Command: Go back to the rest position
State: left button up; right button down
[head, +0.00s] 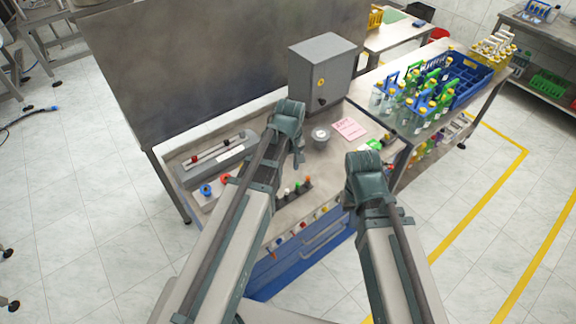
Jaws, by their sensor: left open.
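My left arm reaches up over the grey metal workbench (240,128). Its gripper (298,155) points down above the bench top, to the left of a small round grey metal part (320,136). The left gripper is open, and I see nothing in it. My right arm is further right, and its gripper (350,205) hangs down by the front right edge of the bench. The right fingers are small and mostly hidden behind the wrist, so I cannot see whether they are open or shut.
A grey control box (325,75) stands at the back of the bench, and a pink paper (350,129) lies on top. A feeder rail (215,152) is at the left. Floor is free beyond yellow lines (480,238).

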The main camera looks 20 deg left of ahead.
pick_arm(q)
jog(key=s+d+f+m+b, duration=0.3)
jog(key=s+d+m, duration=0.2)
jog(key=s, duration=0.2)
jog(key=s+d+f+m+b, duration=0.3)
jog(key=s+d+m, duration=0.2)
jog(key=s+m, duration=0.1)
jog(key=shift+s+m+g+y, duration=0.3)
jog(key=shift+s+y, duration=0.05)
jog(key=shift+y, duration=0.05)
jog(key=shift+f, duration=0.1)
